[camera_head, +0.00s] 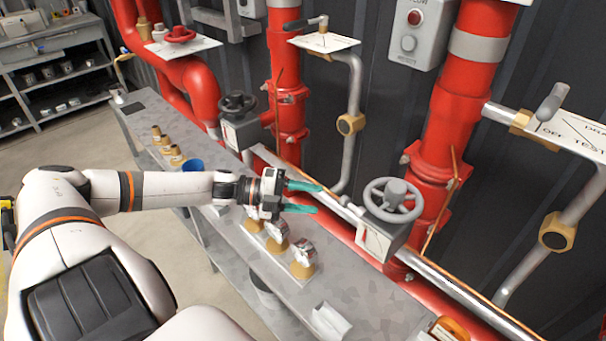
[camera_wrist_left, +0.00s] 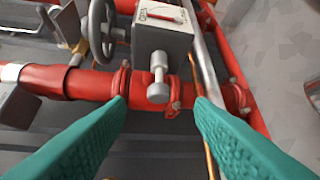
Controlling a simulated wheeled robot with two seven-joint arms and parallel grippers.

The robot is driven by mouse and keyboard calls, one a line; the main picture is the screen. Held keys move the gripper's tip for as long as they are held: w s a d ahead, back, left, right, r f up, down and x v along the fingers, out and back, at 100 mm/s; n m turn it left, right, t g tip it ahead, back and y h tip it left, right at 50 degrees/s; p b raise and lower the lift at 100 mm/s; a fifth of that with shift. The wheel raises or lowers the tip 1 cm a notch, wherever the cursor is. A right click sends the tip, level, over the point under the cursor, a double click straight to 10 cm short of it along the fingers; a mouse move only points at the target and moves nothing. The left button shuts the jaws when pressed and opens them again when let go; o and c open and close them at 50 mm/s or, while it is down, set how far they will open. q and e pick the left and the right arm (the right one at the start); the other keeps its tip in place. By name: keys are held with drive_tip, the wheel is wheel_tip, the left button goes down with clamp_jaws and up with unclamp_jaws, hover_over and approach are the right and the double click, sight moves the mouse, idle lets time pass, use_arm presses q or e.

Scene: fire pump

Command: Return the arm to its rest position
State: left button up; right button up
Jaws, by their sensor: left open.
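My left gripper (camera_head: 303,198) has two teal fingers and is held out over the grey bench, in front of the red pipes. The fingers are apart with nothing between them. In the left wrist view the open fingers (camera_wrist_left: 160,112) frame a red pipe (camera_wrist_left: 80,84) and a grey valve box (camera_wrist_left: 163,45) with a small lever. My white left arm (camera_head: 150,190) reaches in from the left, stretched out across the bench. My right gripper is in neither view.
A grey bench (camera_head: 375,312) holds several gauges (camera_head: 303,258), brass fittings (camera_head: 172,153) and a blue cup (camera_head: 193,165). Valve handwheels (camera_head: 393,200) and (camera_head: 237,105) jut from the pipes behind it. Metal shelves (camera_head: 52,70) stand at the far left; the floor between is clear.

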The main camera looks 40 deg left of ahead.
use_arm(q)
drive_tip(key=shift+s+a+r, duration=0.1)
drive_tip(key=shift+s+a, duration=0.2)
drive_tip(key=shift+a, duration=0.1)
idle(0.3)
